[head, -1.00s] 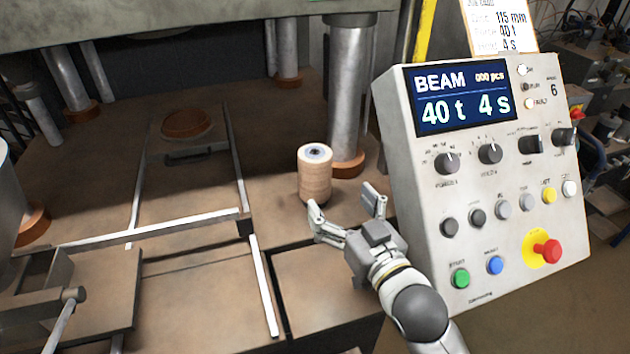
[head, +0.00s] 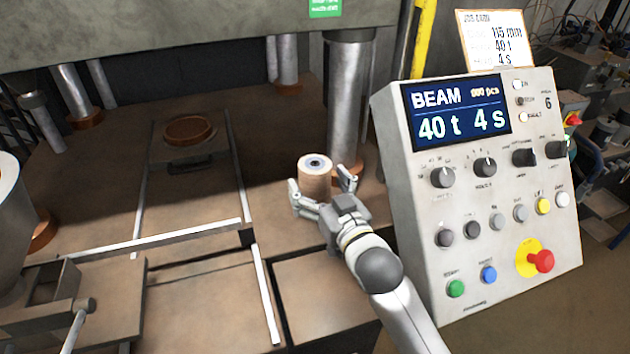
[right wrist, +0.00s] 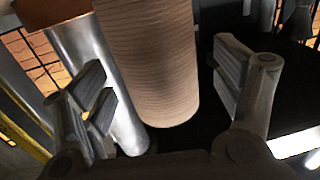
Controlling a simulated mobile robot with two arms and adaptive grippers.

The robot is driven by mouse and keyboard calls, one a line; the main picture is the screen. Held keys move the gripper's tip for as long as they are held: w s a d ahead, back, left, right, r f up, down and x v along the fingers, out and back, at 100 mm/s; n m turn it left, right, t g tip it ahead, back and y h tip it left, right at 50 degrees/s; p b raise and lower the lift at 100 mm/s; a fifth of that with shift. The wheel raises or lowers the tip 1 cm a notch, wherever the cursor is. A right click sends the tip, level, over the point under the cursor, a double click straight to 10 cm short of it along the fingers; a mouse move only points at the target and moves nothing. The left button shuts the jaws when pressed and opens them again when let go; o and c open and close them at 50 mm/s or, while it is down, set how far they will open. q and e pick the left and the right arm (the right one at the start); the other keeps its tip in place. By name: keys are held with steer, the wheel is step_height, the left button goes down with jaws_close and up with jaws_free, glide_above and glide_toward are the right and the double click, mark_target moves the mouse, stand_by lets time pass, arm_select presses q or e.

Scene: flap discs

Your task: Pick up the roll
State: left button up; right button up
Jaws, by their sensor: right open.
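The roll (head: 315,182) is a tan, upright cylinder with a pale top and a dark centre hole. It stands on the brown press table beside a silver column. My right gripper (head: 322,192) is open, with one finger on each side of the roll's lower part. In the right wrist view the ribbed roll (right wrist: 150,65) rises between the two open fingers (right wrist: 165,95), with a visible gap at each side. The gripper partly hides the roll's base in the head view. My left gripper is not in view.
A silver column (head: 349,100) stands just behind the roll. The control panel (head: 485,190) with buttons and a red stop knob is close on the right of my arm. Metal rails (head: 190,235) cross the table on the left. A brown disc (head: 188,130) lies farther back.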

steer(key=shift+x, duration=1)
steer(key=shift+s, duration=0.1)
steer(key=shift+c, duration=0.4)
steer(key=c, duration=1.2)
steer(key=shift+c, duration=1)
steer(key=shift+r, duration=0.15)
